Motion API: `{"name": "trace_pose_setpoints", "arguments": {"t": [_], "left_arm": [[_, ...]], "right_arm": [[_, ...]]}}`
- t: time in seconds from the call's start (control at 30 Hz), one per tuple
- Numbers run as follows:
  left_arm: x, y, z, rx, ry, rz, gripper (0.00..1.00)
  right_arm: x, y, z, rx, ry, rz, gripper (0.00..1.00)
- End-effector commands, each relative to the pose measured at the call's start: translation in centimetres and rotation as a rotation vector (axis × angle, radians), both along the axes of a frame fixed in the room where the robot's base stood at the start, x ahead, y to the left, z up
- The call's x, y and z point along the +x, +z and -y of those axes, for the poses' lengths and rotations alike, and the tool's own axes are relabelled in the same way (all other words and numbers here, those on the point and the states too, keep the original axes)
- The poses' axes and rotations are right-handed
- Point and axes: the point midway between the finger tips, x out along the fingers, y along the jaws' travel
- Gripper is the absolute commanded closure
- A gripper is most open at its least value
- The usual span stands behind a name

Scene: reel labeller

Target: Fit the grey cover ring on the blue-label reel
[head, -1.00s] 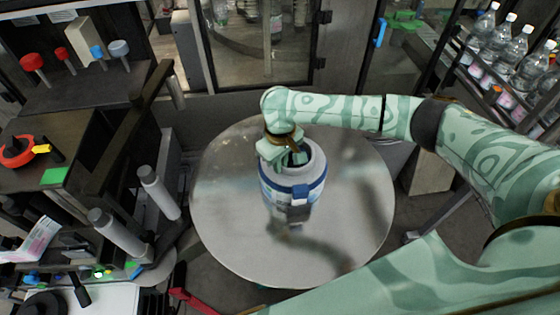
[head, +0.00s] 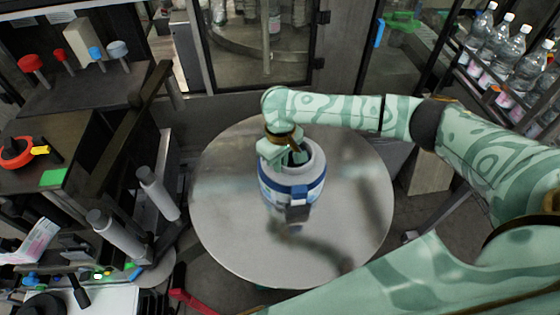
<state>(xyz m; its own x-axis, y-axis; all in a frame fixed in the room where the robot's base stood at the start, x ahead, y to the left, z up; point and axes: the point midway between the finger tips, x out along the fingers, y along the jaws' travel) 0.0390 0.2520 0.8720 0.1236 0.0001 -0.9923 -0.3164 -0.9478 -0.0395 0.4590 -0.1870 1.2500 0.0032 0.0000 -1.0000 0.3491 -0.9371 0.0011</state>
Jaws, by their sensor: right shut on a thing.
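The blue-label reel (head: 275,198) stands on the round grey table, white with a blue band around it and a dark block at its front. The grey cover ring (head: 314,166) is at its top, around the dark opening. I cannot tell whether the ring is fully seated or slightly above the reel. My right gripper (head: 297,157) comes down from above at the ring's back left and is shut on the ring. The gripper hides that part of the rim. My left gripper is not in view.
The round table (head: 350,215) is otherwise clear. A machine with two grey cylinders (head: 158,193) and a red ring (head: 16,152) stands at the left. A bottle rack (head: 505,65) is at the upper right. Glass doors (head: 255,45) close off the back.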

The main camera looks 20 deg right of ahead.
Motion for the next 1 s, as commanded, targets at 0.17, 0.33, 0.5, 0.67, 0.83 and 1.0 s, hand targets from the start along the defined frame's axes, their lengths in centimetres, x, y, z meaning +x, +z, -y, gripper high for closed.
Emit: {"name": "trace_pose_setpoints", "arguments": {"t": [0.17,0.33,0.5,0.67,0.83,1.0], "left_arm": [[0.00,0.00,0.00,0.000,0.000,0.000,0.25],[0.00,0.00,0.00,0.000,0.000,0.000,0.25],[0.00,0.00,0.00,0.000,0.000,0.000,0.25],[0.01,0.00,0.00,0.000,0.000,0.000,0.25],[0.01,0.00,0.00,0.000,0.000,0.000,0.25],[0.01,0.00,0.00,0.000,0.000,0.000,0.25]], "right_arm": [[0.01,-0.56,-0.04,0.001,0.000,0.000,1.00],[0.04,-0.39,-0.11,0.000,0.001,0.001,1.00],[0.08,-0.02,-0.36,0.001,0.001,0.001,1.00],[0.08,0.10,-0.42,0.001,0.001,0.001,1.00],[0.08,0.09,-0.41,0.001,0.000,0.000,1.00],[0.08,-0.21,-0.41,0.000,0.000,0.000,1.00]]}}
